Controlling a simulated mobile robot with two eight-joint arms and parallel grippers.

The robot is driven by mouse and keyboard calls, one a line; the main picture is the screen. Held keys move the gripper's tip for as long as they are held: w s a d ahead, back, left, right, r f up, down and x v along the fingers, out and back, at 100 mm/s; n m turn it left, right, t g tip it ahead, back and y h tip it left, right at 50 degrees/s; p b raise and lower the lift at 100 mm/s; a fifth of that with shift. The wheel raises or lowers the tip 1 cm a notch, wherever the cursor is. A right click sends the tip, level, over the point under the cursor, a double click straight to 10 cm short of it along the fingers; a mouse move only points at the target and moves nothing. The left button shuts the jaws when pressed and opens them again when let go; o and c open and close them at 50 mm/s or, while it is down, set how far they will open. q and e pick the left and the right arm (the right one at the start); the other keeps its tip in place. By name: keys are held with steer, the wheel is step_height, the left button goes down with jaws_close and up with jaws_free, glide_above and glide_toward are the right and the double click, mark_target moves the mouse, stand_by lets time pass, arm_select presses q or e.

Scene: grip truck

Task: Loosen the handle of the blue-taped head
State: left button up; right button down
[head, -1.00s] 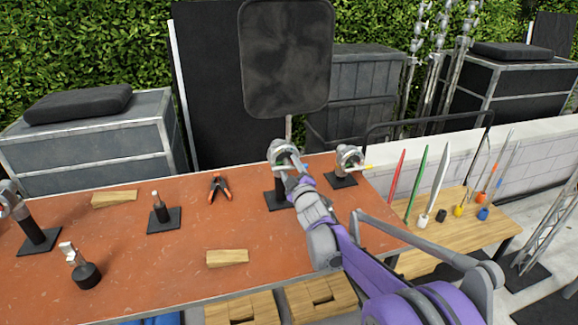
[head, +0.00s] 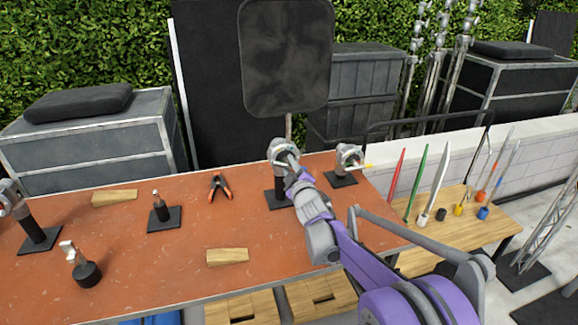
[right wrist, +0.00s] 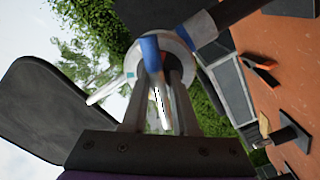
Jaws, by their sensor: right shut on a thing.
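The grip head (head: 279,149) stands on a black post and base toward the back right of the orange table, with a large dark panel (head: 287,60) above it. In the right wrist view, blue tape (right wrist: 204,27) shows at the head's round silver disc (right wrist: 183,48). A handle with a blue part (right wrist: 150,50) runs down between my fingers. My right gripper (head: 289,167) is at the head, shut on the handle (right wrist: 158,98); its exact contact is partly hidden. My left gripper is not in view.
Another head (head: 348,158) with a yellow-tipped handle stands close on the right. Orange-handled clamp (head: 220,186), wooden wedges (head: 227,257) and smaller stands (head: 162,212) lie on the table (head: 130,255). Coloured rods (head: 416,183) stand on a side table. The table's middle has free room.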

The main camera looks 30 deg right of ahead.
steer(key=shift+f+m+b, duration=0.1)
steer(key=shift+m+b, duration=0.25)
steer(key=shift+m, duration=1.05)
steer(key=c, duration=0.7)
jaws_free()
steer(key=b+v, duration=0.1)
steer(key=v, duration=0.9)
steer(key=shift+s+a, duration=0.15)
steer(key=shift+s, duration=0.2)
